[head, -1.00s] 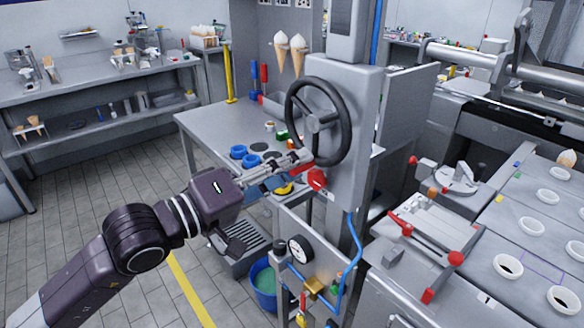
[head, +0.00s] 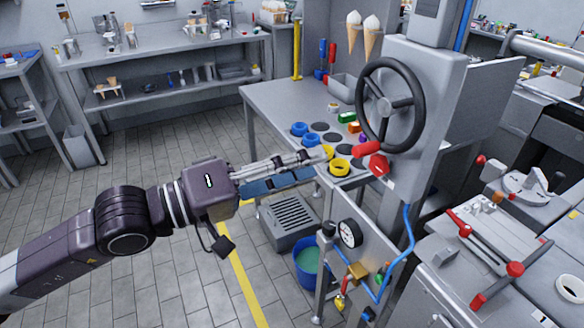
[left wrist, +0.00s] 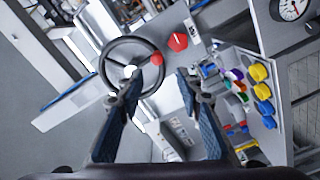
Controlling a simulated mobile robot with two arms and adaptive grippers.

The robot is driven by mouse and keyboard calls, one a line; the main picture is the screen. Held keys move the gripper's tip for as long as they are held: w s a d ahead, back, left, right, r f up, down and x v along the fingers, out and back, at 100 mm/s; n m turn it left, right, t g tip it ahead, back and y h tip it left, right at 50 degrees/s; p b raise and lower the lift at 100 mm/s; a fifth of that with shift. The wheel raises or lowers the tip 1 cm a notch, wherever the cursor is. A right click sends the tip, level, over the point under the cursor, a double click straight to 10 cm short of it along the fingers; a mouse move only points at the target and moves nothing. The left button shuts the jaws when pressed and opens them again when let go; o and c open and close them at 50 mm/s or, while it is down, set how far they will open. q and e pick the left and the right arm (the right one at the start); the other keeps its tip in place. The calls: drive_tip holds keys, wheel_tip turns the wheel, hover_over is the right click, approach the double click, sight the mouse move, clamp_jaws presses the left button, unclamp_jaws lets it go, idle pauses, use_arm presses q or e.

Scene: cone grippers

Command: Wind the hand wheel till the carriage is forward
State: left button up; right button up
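The hand wheel (head: 421,112) is a dark ring with a grey hub, upright on a grey machine column. A red handle (head: 366,150) sticks out at its lower left rim. In the left wrist view the wheel (left wrist: 106,57) and its red handle (left wrist: 157,59) show beyond the fingers. My left gripper (head: 319,163) is left of the handle, apart from it in the head view. Its fingers stand spread with nothing between them, as the left wrist view (left wrist: 158,80) shows. I cannot make out which part is the carriage. My right gripper is out of view.
A red knob (head: 378,165) sits just below the wheel. Behind my gripper a table (head: 275,97) holds blue and yellow cups and small coloured pieces. A pressure gauge (head: 350,233) and blue hose are below. A blue bucket (head: 309,270) stands on the floor; open floor lies left.

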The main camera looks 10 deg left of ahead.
use_arm(q)
drive_tip(key=shift+v, duration=0.95)
